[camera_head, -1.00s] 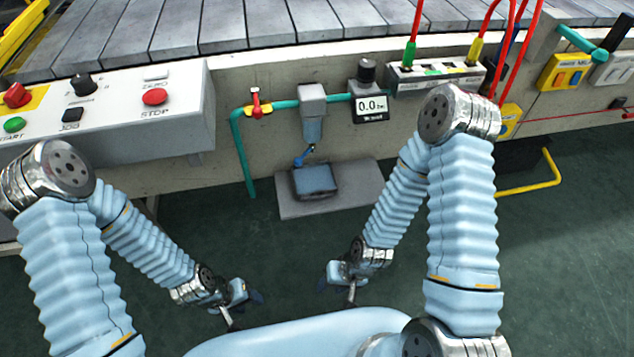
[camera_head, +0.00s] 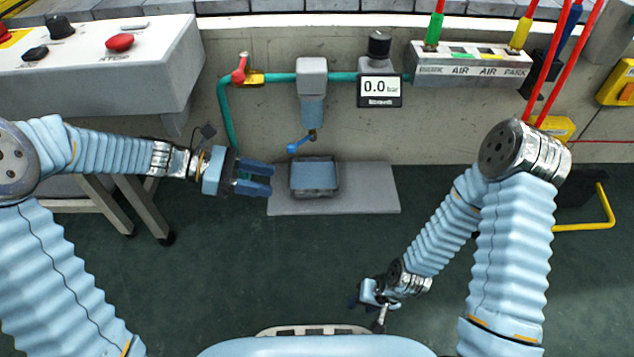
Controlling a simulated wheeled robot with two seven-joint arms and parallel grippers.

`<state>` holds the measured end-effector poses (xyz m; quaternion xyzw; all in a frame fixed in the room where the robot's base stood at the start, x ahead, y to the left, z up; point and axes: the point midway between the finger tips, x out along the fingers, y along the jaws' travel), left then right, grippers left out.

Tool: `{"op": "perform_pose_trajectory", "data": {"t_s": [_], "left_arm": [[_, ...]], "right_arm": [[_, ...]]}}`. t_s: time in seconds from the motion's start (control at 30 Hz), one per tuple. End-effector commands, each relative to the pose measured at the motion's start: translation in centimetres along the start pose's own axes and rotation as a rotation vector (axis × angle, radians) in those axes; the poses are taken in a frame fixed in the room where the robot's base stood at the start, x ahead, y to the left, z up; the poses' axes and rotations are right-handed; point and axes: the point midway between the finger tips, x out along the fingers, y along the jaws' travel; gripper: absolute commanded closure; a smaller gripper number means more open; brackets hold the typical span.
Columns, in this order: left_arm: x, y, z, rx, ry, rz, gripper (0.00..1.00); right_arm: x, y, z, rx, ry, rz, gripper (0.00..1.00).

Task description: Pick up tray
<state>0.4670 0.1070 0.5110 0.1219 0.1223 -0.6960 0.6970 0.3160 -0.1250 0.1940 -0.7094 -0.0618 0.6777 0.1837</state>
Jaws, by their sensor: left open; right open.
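The tray (camera_head: 314,191) is a small dark grey rectangular tray with a blue-grey surface inside. It rests on a flat grey plate (camera_head: 380,200) on the floor, below the filter unit (camera_head: 312,88) with its blue drain lever (camera_head: 299,146). My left gripper (camera_head: 272,178) is open and empty, just left of the tray at about its height in the picture, its fingers pointing right towards it; a small gap shows between them. My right gripper (camera_head: 356,299) is low in the view, right of and nearer than the tray, its fingers small and partly turned away, apart from everything.
A teal pipe (camera_head: 224,115) with a red valve handle (camera_head: 239,72) runs down behind my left gripper. A pressure gauge (camera_head: 380,89) reads 0.0. A control box (camera_head: 110,75) with a red stop button overhangs at the left. Open green floor (camera_head: 290,265) lies in front of the plate.

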Motion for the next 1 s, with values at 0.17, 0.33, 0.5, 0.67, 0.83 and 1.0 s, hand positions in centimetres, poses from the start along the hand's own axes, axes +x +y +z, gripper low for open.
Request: {"op": "perform_pose_trajectory", "data": {"t_s": [0.17, 0.33, 0.5, 0.67, 0.83, 1.0], "left_arm": [[3.5, -0.1, -0.2, 0.001, 0.000, -0.003, 0.53], [4.9, -0.1, -0.2, 0.000, 0.001, -0.002, 0.53], [7.5, -0.1, -0.3, 0.000, 0.001, -0.005, 0.53], [9.7, -0.1, -0.3, 0.002, 0.002, -0.004, 0.53], [10.3, -0.1, -0.2, 0.001, 0.003, -0.001, 0.53], [10.2, -0.1, -0.2, 0.001, 0.003, -0.001, 0.59]], "right_arm": [[0.7, 0.2, 0.1, 0.000, -0.002, -0.002, 0.57], [0.9, 0.2, 0.1, 0.000, -0.003, -0.002, 0.57], [1.5, 0.4, 0.1, -0.001, -0.004, -0.003, 0.57], [1.9, 0.5, 0.1, -0.001, -0.005, -0.004, 0.57], [1.9, 0.5, 0.1, -0.001, -0.005, -0.004, 0.57], [1.8, 0.5, 0.1, -0.001, -0.005, -0.004, 0.57]]}}
